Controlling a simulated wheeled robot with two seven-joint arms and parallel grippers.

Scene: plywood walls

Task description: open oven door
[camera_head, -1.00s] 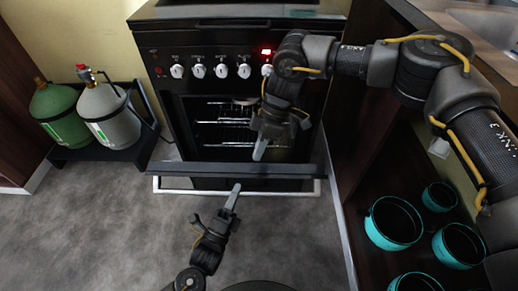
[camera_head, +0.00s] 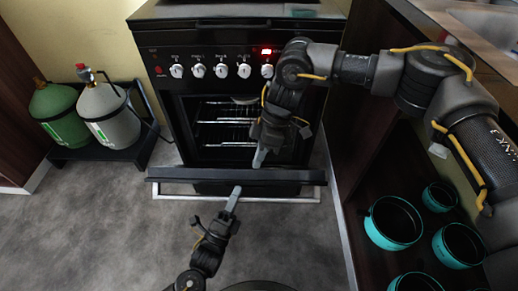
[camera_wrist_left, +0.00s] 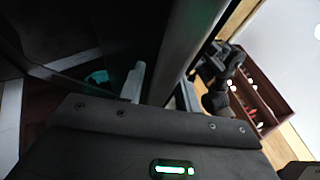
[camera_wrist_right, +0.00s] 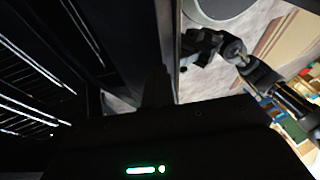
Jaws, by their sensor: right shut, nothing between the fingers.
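The oven (camera_head: 214,50) stands at the back centre. Its door (camera_head: 290,176) is partly open, tilted out from the dark cavity with wire racks (camera_head: 222,122). A pale bar (camera_head: 175,197) runs along the door's front. My right gripper (camera_head: 260,158) is shut and empty, on the inner side of the door's top edge; its view (camera_wrist_right: 157,85) shows the racks beside it. My left gripper (camera_head: 233,192) is at the door's outer side. In the left wrist view its fingers (camera_wrist_left: 160,92) are apart with a grey bar (camera_wrist_left: 177,50) between them; whether they press on it is unclear.
Two gas cylinders (camera_head: 108,113) stand on a black rack (camera_head: 135,148) at the left. At the right, a cabinet holds several teal-rimmed pots (camera_head: 392,222) under a counter with a sink. The grey floor (camera_head: 110,230) before the oven is clear.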

